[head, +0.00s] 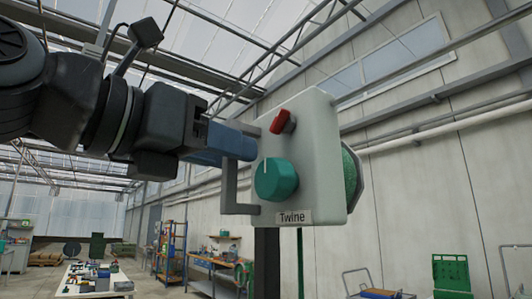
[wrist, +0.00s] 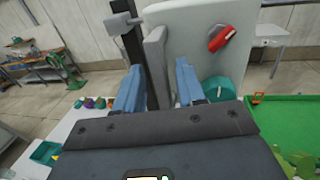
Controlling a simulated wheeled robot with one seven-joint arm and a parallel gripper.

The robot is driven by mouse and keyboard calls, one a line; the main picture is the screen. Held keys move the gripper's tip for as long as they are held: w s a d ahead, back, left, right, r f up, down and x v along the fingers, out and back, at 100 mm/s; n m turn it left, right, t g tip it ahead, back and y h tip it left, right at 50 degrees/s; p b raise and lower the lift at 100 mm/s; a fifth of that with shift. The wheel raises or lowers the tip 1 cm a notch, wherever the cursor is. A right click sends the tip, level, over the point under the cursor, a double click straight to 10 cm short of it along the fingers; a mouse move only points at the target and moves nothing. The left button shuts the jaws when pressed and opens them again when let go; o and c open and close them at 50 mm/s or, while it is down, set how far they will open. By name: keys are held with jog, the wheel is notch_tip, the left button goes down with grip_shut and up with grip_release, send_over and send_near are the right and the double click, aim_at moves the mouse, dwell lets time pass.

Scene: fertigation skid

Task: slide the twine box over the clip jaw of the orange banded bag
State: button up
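The twine box (head: 323,155) is a pale grey block labelled "Twine", with a red switch, a teal knob and a dark side handle (head: 229,190). It is raised and slightly tilted in the head view. My gripper (head: 235,146) has its blue fingers at the handle. The twine box (wrist: 190,45) fills the upper middle there. A green round part shows at the box's far side. I cannot make out the orange banded bag or its clip jaw.
A dark post (head: 267,262) shows below the box; whether it touches is unclear. A green surface (wrist: 295,118) lies at the right in the wrist view. A white table (head: 97,280) with small items and a shelf rack (head: 172,250) stand farther back. Pipes run along the wall.

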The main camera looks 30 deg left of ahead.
jog(key=shift+w+d, duration=0.1)
jog(key=shift+w, duration=0.55)
grip_shut()
